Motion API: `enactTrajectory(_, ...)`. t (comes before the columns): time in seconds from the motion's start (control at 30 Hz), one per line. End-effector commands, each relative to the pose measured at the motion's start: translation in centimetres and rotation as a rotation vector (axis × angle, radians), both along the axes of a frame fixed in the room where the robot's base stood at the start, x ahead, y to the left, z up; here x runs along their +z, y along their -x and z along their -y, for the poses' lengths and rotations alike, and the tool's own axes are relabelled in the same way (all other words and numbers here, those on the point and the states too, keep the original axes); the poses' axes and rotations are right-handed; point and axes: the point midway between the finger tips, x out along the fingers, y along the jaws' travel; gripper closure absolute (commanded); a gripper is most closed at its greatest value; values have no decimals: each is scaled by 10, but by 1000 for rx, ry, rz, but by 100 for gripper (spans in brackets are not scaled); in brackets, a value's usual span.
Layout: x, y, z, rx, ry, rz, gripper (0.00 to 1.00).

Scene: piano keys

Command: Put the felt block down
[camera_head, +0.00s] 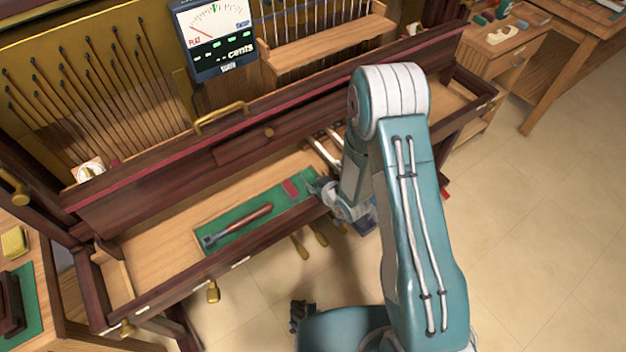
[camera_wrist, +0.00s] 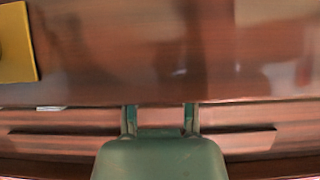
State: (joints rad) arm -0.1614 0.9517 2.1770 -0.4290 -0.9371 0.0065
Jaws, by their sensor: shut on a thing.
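My gripper (camera_head: 322,186) is low over the right end of a green-lined tray (camera_head: 228,222) in the head view. In the wrist view its two fingers (camera_wrist: 160,117) stand apart. A dull green piece (camera_wrist: 160,133) shows between them, probably the felt block; its outline is hard to separate from the gripper body. I cannot tell whether it touches the surface below. A small dark red block (camera_head: 290,188) lies just left of my gripper, at the tray's right end. A wooden-handled tool (camera_head: 238,225) lies in the tray.
The tray sits on the piano's pale wooden key bed (camera_head: 150,252). A dark red-brown rail (camera_head: 170,172) runs behind it. A tuning meter (camera_head: 218,40) stands at the back. The key bed left of the tray is clear.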

Motion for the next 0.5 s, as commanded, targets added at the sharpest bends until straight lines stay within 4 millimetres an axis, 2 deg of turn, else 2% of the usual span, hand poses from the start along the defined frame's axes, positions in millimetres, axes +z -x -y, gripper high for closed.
enactTrajectory(0.3, -2, 0, -1, 2, 0, 1, 95)
enactTrajectory(0.33, -2, 0, -1, 2, 0, 2, 56)
enactTrajectory(0.4, -2, 0, -1, 3, -1, 2, 30)
enactTrajectory(0.5, -2, 0, 0, 2, -1, 1, 30)
